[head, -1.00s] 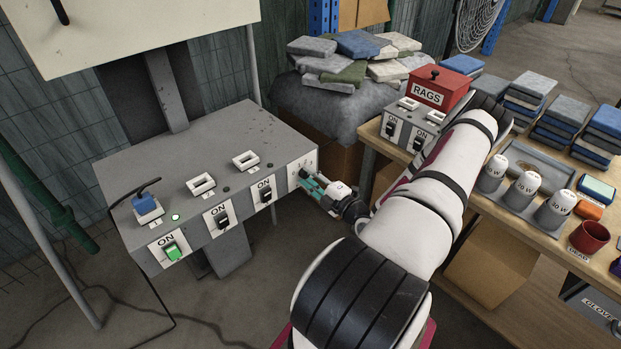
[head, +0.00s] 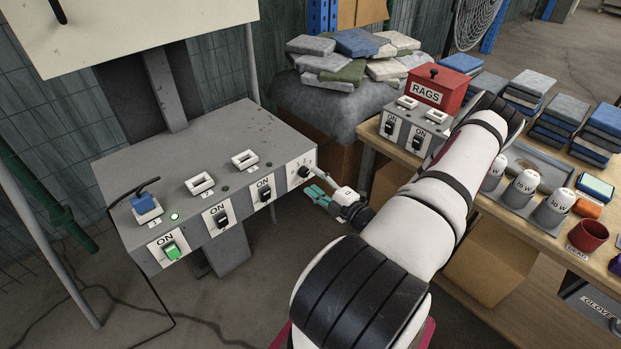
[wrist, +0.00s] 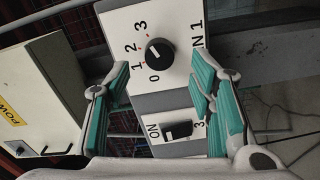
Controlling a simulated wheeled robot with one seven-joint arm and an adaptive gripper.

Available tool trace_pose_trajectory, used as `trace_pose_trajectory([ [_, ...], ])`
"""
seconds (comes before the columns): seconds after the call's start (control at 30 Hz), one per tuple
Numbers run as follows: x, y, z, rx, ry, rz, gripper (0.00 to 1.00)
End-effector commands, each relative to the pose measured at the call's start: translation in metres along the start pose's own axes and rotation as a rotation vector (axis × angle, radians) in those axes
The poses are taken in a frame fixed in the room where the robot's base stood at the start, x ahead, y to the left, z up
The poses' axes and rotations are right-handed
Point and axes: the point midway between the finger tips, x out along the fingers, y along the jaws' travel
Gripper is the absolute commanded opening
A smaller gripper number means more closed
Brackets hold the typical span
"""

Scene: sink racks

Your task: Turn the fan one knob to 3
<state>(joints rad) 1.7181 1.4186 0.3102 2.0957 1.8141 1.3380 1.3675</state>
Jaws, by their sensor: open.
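The black round knob (wrist: 158,52) sits on a white plate marked 0, 1, 2 and 3, with part of a label ending "N 1". A pale mark shows on the knob's upper left side, roughly toward 2; its exact setting is hard to read. In the head view the knob (head: 304,172) is at the right end of the grey control box. My gripper (head: 320,193) is open and empty, just in front of and below the knob, apart from it. In the wrist view its teal fingers (wrist: 161,68) stand either side of the knob.
The grey control box (head: 205,150) also carries rocker switches marked ON; the one at left (head: 173,252) is green. A black switch (wrist: 178,130) lies beside the knob plate. A workbench (head: 372,136) with a red RAGS box (head: 436,86) stands at right.

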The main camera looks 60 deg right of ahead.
Motion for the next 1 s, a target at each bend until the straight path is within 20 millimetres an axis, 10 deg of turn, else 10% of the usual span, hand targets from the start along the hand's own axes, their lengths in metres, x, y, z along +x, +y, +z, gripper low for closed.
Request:
trace_pose_trajectory([
  [0.4, -0.076, 0.000, 0.001, 0.000, -0.002, -0.001, 0.49],
  [1.0, -0.088, 0.000, 0.000, 0.000, -0.001, 0.000, 0.49],
])
